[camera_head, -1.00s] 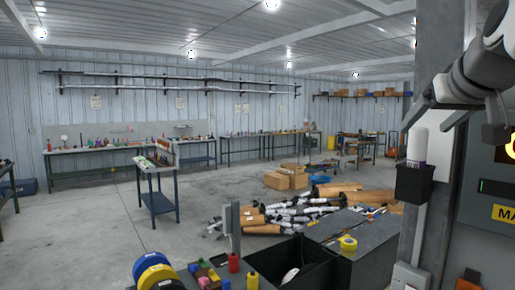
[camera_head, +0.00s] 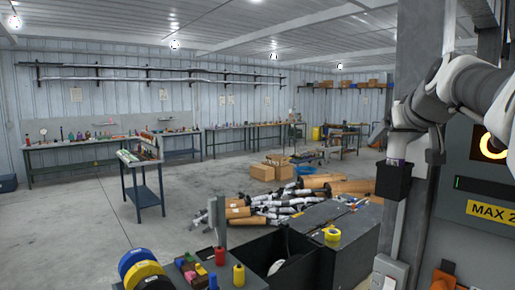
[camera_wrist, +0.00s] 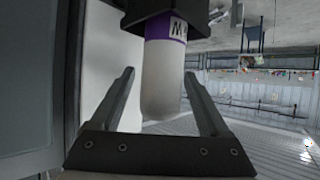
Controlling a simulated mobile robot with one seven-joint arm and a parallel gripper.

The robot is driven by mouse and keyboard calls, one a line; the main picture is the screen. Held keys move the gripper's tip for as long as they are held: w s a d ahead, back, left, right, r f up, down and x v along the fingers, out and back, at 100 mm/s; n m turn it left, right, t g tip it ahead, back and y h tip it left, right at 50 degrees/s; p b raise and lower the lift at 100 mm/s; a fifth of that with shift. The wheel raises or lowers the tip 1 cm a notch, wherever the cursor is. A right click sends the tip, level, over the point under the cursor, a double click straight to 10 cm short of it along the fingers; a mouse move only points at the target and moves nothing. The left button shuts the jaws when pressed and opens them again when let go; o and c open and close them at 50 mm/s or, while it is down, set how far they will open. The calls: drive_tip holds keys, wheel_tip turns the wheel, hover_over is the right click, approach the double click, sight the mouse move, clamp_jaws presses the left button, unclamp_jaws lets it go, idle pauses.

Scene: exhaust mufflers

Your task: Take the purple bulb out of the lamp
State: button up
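The bulb is a white rounded cylinder with a purple band bearing dark lettering. It stands upright in a black box-shaped lamp socket (camera_head: 392,181) on the grey post. In the wrist view the bulb (camera_wrist: 162,85) hangs inverted from the black socket (camera_wrist: 170,12), its white rounded end toward my gripper's palm. My gripper (camera_wrist: 158,75) is open, with one finger on each side of the bulb and a gap visible on both sides. In the head view my arm and gripper come in from the right and hide most of the bulb.
The grey post (camera_head: 412,75) stands directly behind the socket. A grey cabinet with a yellow label (camera_head: 490,212) and a lit orange ring is close on the right. A light grey box (camera_head: 389,273) sits below the socket. The floor at left is open.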

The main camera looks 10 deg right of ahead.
drive_tip(key=c, duration=1.2)
clamp_jaws()
drive_tip(key=shift+r, duration=0.2)
